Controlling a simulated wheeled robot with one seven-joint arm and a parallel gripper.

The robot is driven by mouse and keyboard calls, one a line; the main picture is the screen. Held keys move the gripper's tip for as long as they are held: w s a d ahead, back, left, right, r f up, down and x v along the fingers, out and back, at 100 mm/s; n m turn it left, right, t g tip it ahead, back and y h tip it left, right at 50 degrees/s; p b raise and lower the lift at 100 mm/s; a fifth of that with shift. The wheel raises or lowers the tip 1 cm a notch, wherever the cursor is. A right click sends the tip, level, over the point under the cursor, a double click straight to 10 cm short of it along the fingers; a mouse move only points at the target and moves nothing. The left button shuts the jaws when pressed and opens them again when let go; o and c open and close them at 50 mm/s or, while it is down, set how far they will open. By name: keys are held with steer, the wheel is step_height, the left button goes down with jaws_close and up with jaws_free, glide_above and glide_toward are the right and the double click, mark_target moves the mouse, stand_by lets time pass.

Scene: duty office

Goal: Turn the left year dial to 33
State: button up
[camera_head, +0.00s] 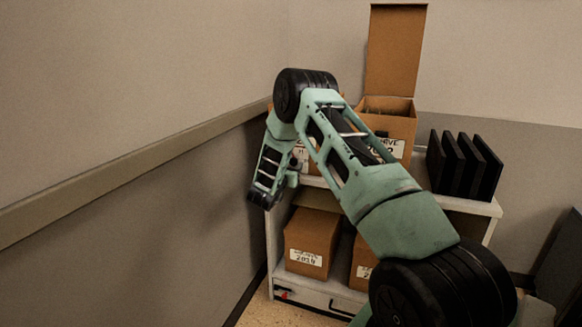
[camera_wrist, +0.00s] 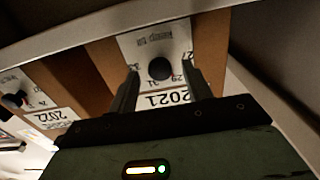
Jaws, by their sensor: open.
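The left year dial (camera_wrist: 160,68) is a round black knob on a white plate on a brown box labelled 2021 in the wrist view, where the lettering appears upside down. My gripper (camera_wrist: 160,66) is open, with one finger on each side of this knob. I cannot tell whether the fingers touch it. Small numbers, including 29, show beside the knob, but its setting cannot be read. A second dark knob (camera_wrist: 13,100) is on the box labelled 2022. In the head view my arm hides most of the left box and its dial.
The open archive box (camera_head: 398,125) with a raised lid and several black binders (camera_head: 463,165) stand on the white shelf unit (camera_head: 470,206). A wall with a rail (camera_head: 130,170) runs close to the left of my arm.

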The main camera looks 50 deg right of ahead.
steer(key=shift+w+d, duration=0.2)
steer(key=shift+d, duration=0.3)
steer(key=c, duration=1)
steer(key=shift+o, duration=0.2)
